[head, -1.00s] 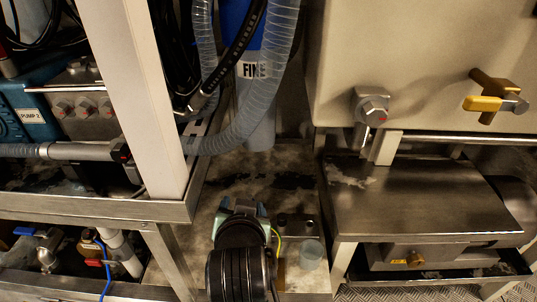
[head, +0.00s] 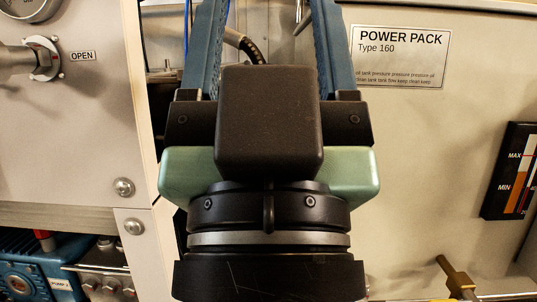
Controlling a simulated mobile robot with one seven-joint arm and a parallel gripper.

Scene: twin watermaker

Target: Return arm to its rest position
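My gripper (head: 270,25) fills the middle of the head view, close to the camera and pointing up the picture. Its two blue fingers stand wide apart, and I see only background between them. The very tips are cut off by the top edge. The black and pale green gripper body and the black wrist below it hide much of what lies behind. No held object shows.
A beige panel with a POWER PACK label (head: 399,55) stands at the right, with a level gauge (head: 511,172) and a brass valve handle (head: 456,278). A pale panel with an OPEN label (head: 83,56) is at the left. A blue pump (head: 35,270) sits below it.

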